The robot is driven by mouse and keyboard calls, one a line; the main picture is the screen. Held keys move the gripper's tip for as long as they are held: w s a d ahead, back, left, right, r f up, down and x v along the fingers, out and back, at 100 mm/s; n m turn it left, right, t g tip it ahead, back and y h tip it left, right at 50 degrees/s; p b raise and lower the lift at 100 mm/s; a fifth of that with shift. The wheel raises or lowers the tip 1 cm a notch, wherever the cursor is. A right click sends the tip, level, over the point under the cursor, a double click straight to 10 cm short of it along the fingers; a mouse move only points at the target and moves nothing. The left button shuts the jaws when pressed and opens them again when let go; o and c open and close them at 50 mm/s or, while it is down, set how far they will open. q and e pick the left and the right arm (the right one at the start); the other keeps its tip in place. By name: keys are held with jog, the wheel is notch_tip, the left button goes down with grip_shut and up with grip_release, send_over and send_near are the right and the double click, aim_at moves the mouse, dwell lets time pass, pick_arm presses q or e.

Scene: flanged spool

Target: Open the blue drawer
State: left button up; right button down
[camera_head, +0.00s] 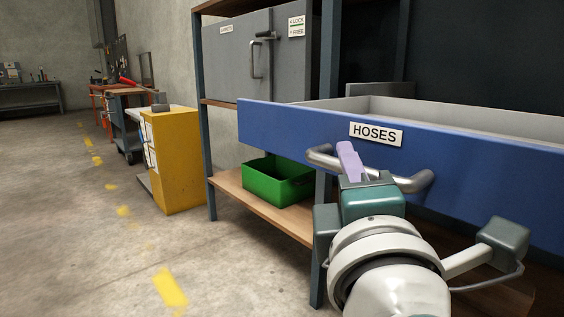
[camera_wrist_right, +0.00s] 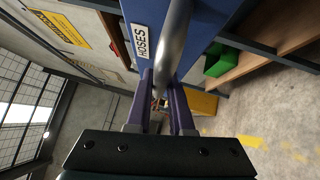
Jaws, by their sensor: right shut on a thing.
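The blue drawer (camera_head: 290,122) with a "HOSES" label (camera_head: 376,133) stands pulled out from the shelf unit, and its grey inner walls show behind the front. Its grey bar handle (camera_head: 320,157) runs across the front below the label. My right gripper (camera_head: 349,160) is at the handle, with one purple finger showing above the bar. In the right wrist view the handle (camera_wrist_right: 174,45) runs between the two purple fingers of the right gripper (camera_wrist_right: 165,92), which is shut on it. The drawer's inside floor is hidden. My left gripper is not in view.
A green bin (camera_head: 278,182) sits on the lower wooden shelf (camera_head: 262,212). A grey cabinet (camera_head: 238,58) with a handle is above it. A yellow cabinet (camera_head: 178,160) stands to the left. The concrete floor at front left is clear.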

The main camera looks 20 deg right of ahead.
jog(key=shift+a, duration=0.2)
jog(key=c, duration=0.8)
grip_release()
jog(key=shift+s, duration=0.1)
jog(key=v, duration=1)
